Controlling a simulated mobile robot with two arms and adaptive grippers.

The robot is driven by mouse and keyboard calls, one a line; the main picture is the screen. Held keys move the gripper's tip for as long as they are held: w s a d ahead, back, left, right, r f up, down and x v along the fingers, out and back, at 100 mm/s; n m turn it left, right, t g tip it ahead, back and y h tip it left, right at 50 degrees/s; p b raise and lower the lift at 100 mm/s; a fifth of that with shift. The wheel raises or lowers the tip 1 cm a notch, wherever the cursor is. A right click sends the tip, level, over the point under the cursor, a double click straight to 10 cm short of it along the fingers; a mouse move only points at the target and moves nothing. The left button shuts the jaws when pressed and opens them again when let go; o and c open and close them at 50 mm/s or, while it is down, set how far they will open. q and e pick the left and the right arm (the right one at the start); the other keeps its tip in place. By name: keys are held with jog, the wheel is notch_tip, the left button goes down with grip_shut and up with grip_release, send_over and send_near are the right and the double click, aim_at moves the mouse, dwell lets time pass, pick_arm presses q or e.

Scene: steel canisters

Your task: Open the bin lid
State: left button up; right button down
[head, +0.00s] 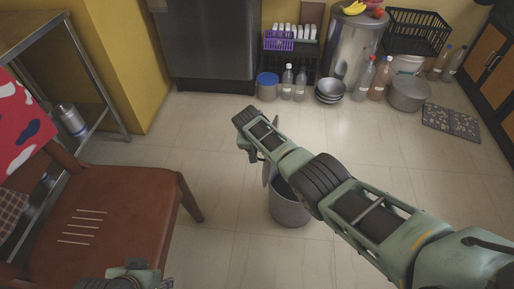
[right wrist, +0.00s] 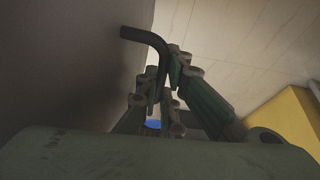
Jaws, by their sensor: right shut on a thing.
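The grey metal bin (head: 290,211) stands on the floor in the middle of the head view, partly hidden by my right arm. Its dark inside shows. The grey lid (head: 269,170) is tilted up at the bin's far left side, mostly behind my arm. In the right wrist view a large dark grey surface, apparently the lid (right wrist: 60,70), fills the left. My right gripper (right wrist: 168,78) is shut on the dark bent lid handle (right wrist: 147,37). My left gripper (head: 128,277) shows only in part at the bottom edge, over the chair; its fingers are not clear.
A brown chair (head: 110,215) stands to the left of the bin. Bottles (head: 287,80), metal bowls (head: 330,90), a pot (head: 409,92) and a tall steel canister (head: 352,50) line the back. A small mat (head: 451,122) lies at right. The floor around the bin is clear.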

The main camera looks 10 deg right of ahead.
jog(key=shift+s+f, duration=0.1)
jog(key=shift+f, duration=0.05)
jog(key=c, duration=2.2)
grip_release()
jog(key=shift+r, duration=0.3)
jog(key=v, duration=1.1)
jog(key=shift+r, duration=0.25)
jog(key=shift+s, duration=0.15)
